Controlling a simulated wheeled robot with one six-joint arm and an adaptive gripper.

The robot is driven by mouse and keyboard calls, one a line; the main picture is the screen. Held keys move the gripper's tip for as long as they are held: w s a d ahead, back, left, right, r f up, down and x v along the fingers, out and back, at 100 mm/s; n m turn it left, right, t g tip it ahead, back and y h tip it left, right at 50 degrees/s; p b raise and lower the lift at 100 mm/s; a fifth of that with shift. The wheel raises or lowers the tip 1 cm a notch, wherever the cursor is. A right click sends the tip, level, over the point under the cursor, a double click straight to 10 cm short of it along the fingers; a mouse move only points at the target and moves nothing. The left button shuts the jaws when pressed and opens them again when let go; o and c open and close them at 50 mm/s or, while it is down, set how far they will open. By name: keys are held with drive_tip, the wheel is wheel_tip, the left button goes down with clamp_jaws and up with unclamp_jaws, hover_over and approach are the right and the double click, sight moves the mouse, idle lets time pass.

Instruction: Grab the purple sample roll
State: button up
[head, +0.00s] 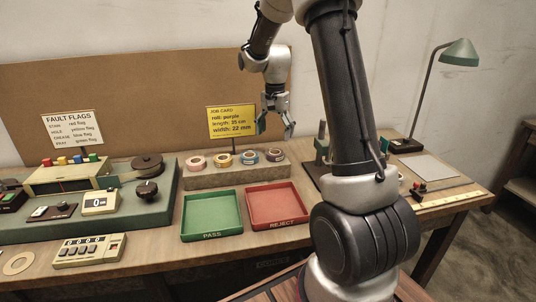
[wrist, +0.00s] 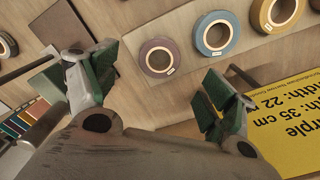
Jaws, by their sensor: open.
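In the wrist view the purple roll (wrist: 146,44) lies flat, seen between and beyond the fingers. My gripper (head: 275,126) is open and empty. It hangs above the purple roll, apart from it, right of the yellow job card (head: 231,122). In the wrist view my gripper (wrist: 163,82) has its green-padded fingers spread wide. The blue roll (wrist: 204,35) sits next to the purple one.
A yellow roll (head: 222,155) and a pinkish roll (head: 196,159) share the rack. The job card's post stands behind the row, close to my gripper. A green PASS tray (head: 212,216) and a red REJECT tray (head: 277,204) lie in front, both empty.

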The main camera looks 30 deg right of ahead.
sight(275, 150)
drive_tip(key=shift+m, duration=0.6)
drive_tip(key=f, duration=0.8)
drive_tip(key=shift+w+d, duration=0.25)
drive_tip(key=shift+r, duration=0.1)
drive_tip(key=c, duration=1)
